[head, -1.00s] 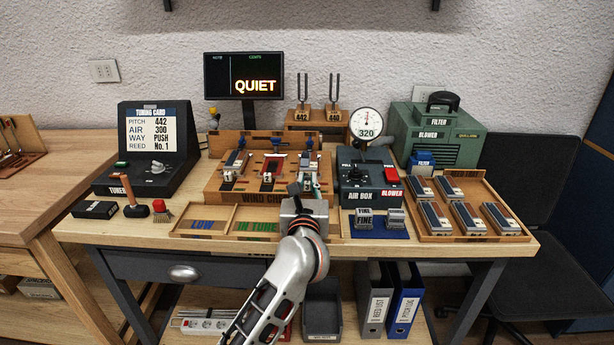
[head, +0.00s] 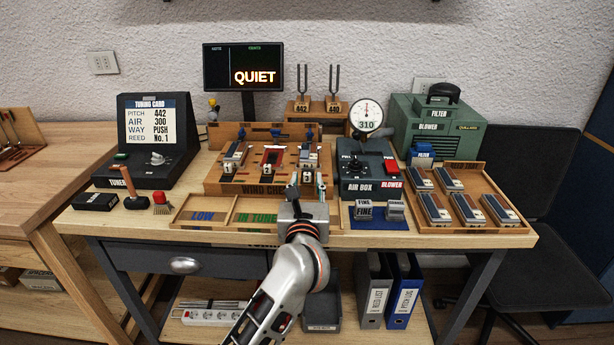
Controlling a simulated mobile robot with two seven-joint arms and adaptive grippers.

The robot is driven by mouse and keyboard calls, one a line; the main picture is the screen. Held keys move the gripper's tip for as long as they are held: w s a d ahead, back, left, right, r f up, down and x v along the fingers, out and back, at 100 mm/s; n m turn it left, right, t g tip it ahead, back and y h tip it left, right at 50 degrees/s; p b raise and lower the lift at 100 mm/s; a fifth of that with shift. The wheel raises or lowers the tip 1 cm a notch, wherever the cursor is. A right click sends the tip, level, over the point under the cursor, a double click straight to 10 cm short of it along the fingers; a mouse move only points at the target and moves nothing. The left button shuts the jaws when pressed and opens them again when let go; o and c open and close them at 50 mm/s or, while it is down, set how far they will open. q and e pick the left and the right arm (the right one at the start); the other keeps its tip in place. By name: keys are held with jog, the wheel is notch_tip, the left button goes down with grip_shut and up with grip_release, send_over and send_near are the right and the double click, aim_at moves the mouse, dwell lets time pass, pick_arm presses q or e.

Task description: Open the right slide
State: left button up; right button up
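The wind chest (head: 225,188) is a wooden board in the middle of the table in the head view. It carries three units side by side, with blue knobs along the back. The right unit (head: 310,157) has a light block in front, and its blue knob (head: 310,134) stands behind it. The gripper hides part of the chest's front edge. Contact with the right unit cannot be told.
The air box (head: 358,188) with its gauge (head: 366,116) reading 310 stands close to the right. A shallow tray (head: 185,218) lies in front of the chest. A monitor (head: 243,67) and tuning forks (head: 302,80) stand behind. A reed tray (head: 480,237) is further right.

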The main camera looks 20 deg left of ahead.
pick_arm(q)
jog(key=v, duration=0.8)
jog(key=shift+s, duration=0.2)
pick_arm(e)
jog(key=shift+s, duration=0.1)
